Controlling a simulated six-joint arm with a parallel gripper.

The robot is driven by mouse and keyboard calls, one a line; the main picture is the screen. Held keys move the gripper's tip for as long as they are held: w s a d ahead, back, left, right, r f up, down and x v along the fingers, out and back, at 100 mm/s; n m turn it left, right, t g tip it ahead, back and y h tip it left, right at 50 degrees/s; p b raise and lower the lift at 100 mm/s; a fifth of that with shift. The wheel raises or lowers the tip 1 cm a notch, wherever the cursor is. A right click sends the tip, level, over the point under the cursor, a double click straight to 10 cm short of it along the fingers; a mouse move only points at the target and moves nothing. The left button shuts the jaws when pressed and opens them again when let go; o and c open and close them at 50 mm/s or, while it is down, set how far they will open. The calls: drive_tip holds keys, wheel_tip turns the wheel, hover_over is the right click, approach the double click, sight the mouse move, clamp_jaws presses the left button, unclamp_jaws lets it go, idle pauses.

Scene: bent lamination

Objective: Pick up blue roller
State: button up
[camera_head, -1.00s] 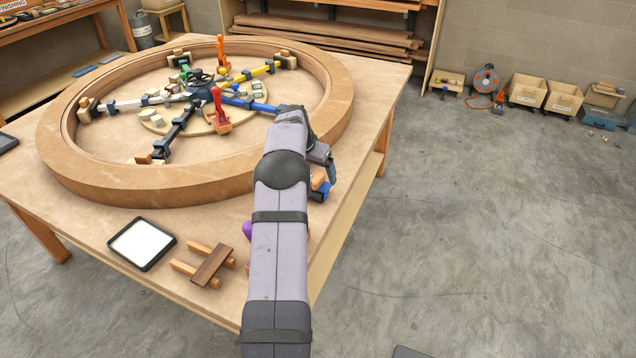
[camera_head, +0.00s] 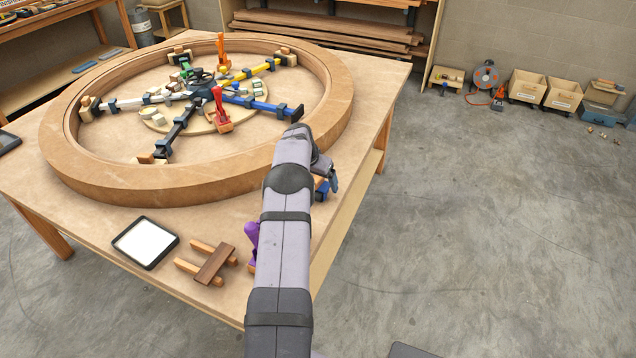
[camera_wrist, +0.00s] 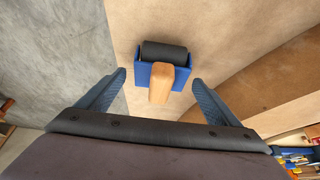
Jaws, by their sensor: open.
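The blue roller (camera_wrist: 147,75) has a blue frame, a black cylinder and a light wooden handle (camera_wrist: 162,82). In the wrist view it lies on the table just ahead of my gripper (camera_wrist: 158,84), centred between the two fingers. The handle points back toward my gripper. The fingers are open and empty, one on each side, with gaps to the roller. In the head view my arm covers much of the blue roller (camera_head: 322,191), and only a part shows at the table's right edge. My gripper (camera_head: 332,180) shows there partly, behind my arm.
A large bent wooden ring (camera_head: 180,182) rises on the table (camera_head: 100,208) beside the roller. A purple object (camera_head: 252,240), a wooden piece with pegs (camera_head: 214,264) and a white-topped tray (camera_head: 145,242) lie near the front edge. Spoked clamps fill the ring.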

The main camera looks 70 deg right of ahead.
sight(317, 177)
drive_tip(key=shift+c, duration=0.2)
drive_tip(key=c, duration=1.2)
drive_tip(key=shift+r, duration=0.1)
wheel_tip(317, 177, up, 10)
drive_tip(key=b, duration=0.2)
drive_tip(key=shift+b, duration=0.3)
drive_tip(key=shift+o, duration=1.1)
drive_tip(key=shift+w, duration=0.1)
